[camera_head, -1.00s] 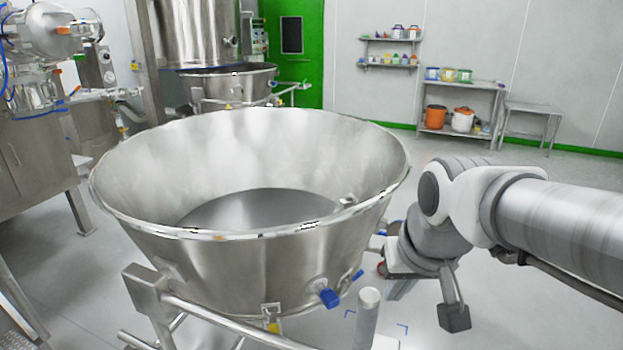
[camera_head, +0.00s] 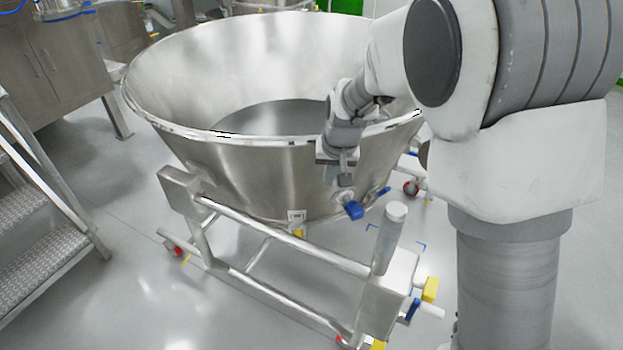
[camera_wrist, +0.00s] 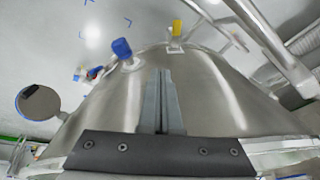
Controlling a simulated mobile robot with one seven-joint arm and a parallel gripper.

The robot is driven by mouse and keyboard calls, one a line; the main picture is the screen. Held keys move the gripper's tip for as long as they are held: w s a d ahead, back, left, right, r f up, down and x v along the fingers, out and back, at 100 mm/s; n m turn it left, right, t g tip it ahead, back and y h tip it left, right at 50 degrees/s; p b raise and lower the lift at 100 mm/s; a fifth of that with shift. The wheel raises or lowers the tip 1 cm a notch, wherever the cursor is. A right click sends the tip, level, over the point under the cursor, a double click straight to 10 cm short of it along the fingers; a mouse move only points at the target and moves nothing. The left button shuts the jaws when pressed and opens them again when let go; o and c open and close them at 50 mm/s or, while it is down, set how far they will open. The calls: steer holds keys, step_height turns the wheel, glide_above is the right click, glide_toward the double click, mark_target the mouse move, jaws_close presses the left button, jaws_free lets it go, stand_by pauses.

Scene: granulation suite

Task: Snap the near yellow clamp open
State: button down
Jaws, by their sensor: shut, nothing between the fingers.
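A small yellow clamp (camera_head: 298,233) hangs below a metal bracket at the lower near edge of the steel bowl (camera_head: 230,170). It also shows in the wrist view (camera_wrist: 177,27), beyond the fingertips and slightly right. My gripper (camera_head: 346,180) is in front of the bowl's near wall, above and to the right of the clamp and apart from it. In the wrist view its fingers (camera_wrist: 162,75) are together and empty, pointing down along the bowl's wall.
A blue-handled valve (camera_head: 354,210) sticks out of the bowl just below my gripper. The bowl's wheeled steel frame (camera_head: 270,240) runs in front, with a post (camera_head: 388,240) at right and another yellow part (camera_head: 430,289). Steps (camera_head: 45,190) stand at far left.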

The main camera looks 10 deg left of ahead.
steer(key=n, duration=0.1)
glide_toward(298, 235)
steer(key=shift+h, duration=0.3)
steer(key=b+x, duration=0.3)
steer(key=x, duration=0.2)
steer(key=shift+a+f, duration=0.2)
steer(key=shift+a, duration=0.05)
steer(key=shift+f, duration=0.45)
steer(key=shift+s+f+b, duration=0.15)
steer(key=shift+f+b, duration=0.25)
steer(key=shift+b, duration=0.05)
steer(key=shift+s+d+f+b, duration=0.1)
steer(key=shift+s+f+b, duration=0.05)
steer(key=shift+f+b, duration=0.35)
steer(key=shift+s+f+b, duration=0.15)
steer(key=shift+f+b, duration=0.2)
steer(key=shift+f, duration=0.25)
steer(key=shift+f+b, duration=1.2)
steer(key=shift+f, duration=0.25)
steer(key=p+v, duration=0.2)
steer(key=v, duration=0.5)
steer(key=shift+r, duration=0.15)
